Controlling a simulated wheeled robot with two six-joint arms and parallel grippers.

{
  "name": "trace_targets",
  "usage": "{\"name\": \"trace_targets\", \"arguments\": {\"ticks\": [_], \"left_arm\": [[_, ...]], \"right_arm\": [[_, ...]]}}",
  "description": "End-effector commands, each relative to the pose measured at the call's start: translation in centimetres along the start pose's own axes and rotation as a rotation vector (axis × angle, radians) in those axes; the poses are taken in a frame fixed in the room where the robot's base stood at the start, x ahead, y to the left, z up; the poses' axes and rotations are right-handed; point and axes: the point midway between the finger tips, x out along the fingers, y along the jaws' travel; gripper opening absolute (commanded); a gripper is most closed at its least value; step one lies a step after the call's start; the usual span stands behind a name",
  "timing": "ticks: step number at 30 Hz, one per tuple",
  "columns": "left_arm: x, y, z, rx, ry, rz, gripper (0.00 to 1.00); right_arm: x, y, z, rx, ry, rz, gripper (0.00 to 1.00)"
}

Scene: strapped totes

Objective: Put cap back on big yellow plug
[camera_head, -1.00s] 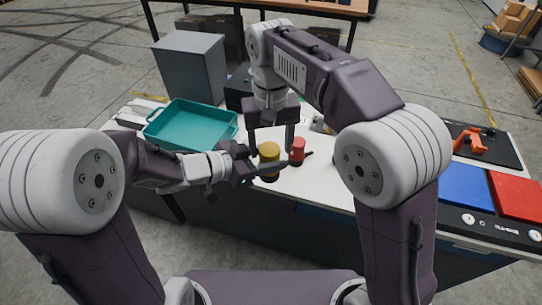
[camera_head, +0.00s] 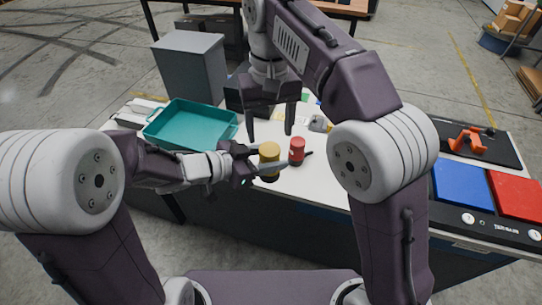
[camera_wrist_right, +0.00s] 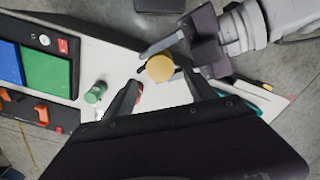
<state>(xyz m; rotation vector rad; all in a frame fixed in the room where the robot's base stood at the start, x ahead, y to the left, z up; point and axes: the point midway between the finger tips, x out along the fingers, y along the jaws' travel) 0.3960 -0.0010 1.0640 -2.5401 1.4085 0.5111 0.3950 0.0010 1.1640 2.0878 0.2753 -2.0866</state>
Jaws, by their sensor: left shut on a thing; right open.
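The big yellow plug (camera_head: 269,153) stands upright on the near part of the white table, with a dark lower end. My left gripper (camera_head: 262,166) is shut on it from the left, its fingers around its side. From above, in the right wrist view, its top is a plain round yellow face (camera_wrist_right: 160,68). I cannot make out a separate cap or a seam. My right gripper (camera_head: 270,131) points down above and behind the plug, open and empty, its two fingers apart.
A red cylinder (camera_head: 297,149) stands close right of the yellow plug. A green cylinder (camera_wrist_right: 95,92) shows in the right wrist view. A teal tray (camera_head: 151,136) and a grey box (camera_head: 190,68) are at the left. Blue (camera_head: 461,184) and red (camera_head: 516,194) panels lie at the right.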

Motion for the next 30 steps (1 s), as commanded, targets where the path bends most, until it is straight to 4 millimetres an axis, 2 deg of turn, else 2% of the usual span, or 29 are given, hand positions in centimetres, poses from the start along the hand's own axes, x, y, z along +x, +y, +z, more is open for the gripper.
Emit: {"name": "trace_targets", "arguments": {"ticks": [3,6,16,20,30], "left_arm": [[0.0,0.0,-0.1,0.0,0.002,0.0,0.0],[0.0,0.0,-0.1,0.0,0.002,-0.001,0.0],[0.0,0.0,-0.1,0.0,0.002,-0.001,0.0],[0.0,0.0,-0.1,0.0,0.002,-0.001,0.0],[0.0,0.0,-0.1,0.0,0.002,-0.001,0.0]], "right_arm": [[-1.8,-0.1,-0.1,-0.138,0.007,-0.002,0.65],[-2.6,-0.1,0.1,-0.208,0.005,-0.002,0.65],[-2.5,0.0,0.2,-0.216,0.003,-0.001,0.65],[-1.2,0.0,0.2,-0.216,0.001,-0.001,0.65],[4.2,0.0,0.2,-0.215,0.002,-0.001,0.65]]}}
